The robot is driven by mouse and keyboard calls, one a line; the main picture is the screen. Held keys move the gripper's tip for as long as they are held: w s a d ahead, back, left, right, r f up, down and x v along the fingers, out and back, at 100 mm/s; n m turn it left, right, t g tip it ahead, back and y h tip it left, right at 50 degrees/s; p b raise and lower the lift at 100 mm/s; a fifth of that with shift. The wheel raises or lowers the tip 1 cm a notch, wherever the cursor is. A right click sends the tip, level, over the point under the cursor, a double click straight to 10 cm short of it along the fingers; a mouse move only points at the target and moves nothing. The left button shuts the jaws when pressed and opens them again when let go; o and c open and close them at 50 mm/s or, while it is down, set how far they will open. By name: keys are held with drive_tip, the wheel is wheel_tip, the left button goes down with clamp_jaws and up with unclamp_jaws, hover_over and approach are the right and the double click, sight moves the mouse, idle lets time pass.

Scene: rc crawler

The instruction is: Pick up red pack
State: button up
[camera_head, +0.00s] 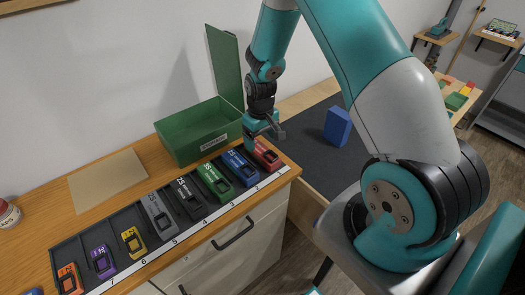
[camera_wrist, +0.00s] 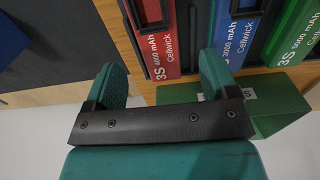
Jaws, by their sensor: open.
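The red pack (camera_head: 266,156) lies in the rightmost slot of the dark slotted tray (camera_head: 92,226) on the wooden counter. In the wrist view the red pack (camera_wrist: 158,42) shows its white "3S" label end, in line with the gap between the fingers. My gripper (camera_head: 266,131) is above the right end of the tray, over the red pack. In the wrist view my gripper (camera_wrist: 163,75) is open, with nothing between its fingers. Its right finger appears near the end of the blue pack (camera_wrist: 235,40); contact cannot be told.
A green pack (camera_head: 214,180) and several other coloured packs fill slots to the left. An open green box (camera_head: 200,145) with a raised lid stands behind the tray. A brown sheet (camera_head: 108,180) lies on the counter. A blue block (camera_head: 338,126) stands on a dark surface at right.

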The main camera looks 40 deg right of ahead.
sight(262, 150)
drive_tip(key=shift+d+f+p, duration=0.1)
drive_tip(key=shift+f+p, duration=1.25)
drive_tip(key=shift+f, duration=1.25)
drive_tip(key=shift+c, duration=0.3)
drive_tip(key=shift+s, duration=0.1)
drive_tip(key=c, duration=1.1)
drive_tip(key=shift+c, duration=0.2)
drive_tip(key=shift+r, duration=0.15)
